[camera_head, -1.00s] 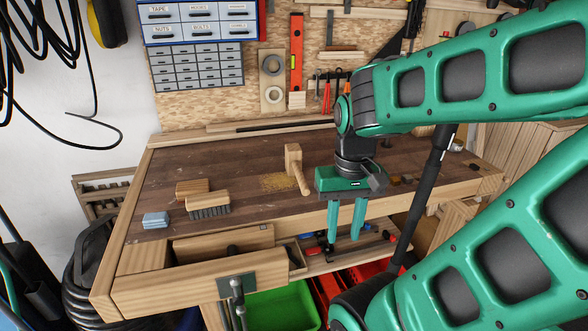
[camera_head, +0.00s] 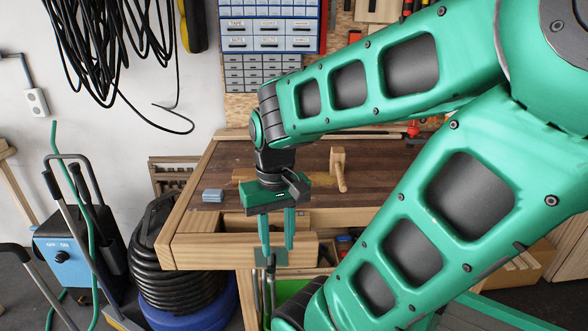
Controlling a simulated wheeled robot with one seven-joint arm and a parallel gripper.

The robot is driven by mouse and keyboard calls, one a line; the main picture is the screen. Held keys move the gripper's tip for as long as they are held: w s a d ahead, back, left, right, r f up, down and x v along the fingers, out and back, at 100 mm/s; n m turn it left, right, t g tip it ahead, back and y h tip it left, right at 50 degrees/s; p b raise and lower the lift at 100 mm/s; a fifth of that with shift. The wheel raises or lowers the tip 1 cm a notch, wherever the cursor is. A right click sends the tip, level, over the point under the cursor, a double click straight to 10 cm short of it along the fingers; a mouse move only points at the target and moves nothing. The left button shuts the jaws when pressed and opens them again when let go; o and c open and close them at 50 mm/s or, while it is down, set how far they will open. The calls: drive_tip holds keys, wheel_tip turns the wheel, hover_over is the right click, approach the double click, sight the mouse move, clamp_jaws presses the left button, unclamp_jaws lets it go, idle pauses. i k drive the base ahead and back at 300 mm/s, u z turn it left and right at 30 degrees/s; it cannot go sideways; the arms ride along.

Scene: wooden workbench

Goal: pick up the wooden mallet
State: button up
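The wooden mallet (camera_head: 338,165) lies on the dark top of the workbench (camera_head: 378,189), with its pale block head toward the back and its handle toward the front. My gripper (camera_head: 277,249) points down in front of the bench's front edge, left of the mallet and apart from it. Its two green fingers are spread with nothing between them. My arm hides part of the bench top behind the gripper.
A blue sponge-like block (camera_head: 213,196) sits at the bench's left end. A coiled black hose (camera_head: 165,260) stands left of the bench. Drawer cabinets (camera_head: 268,28) hang on the back wall.

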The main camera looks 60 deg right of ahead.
sight(337, 153)
drive_tip(key=u, duration=0.85)
drive_tip(key=k, duration=1.9)
drive_tip(key=z, duration=1.85)
drive_tip(key=i, duration=1.05)
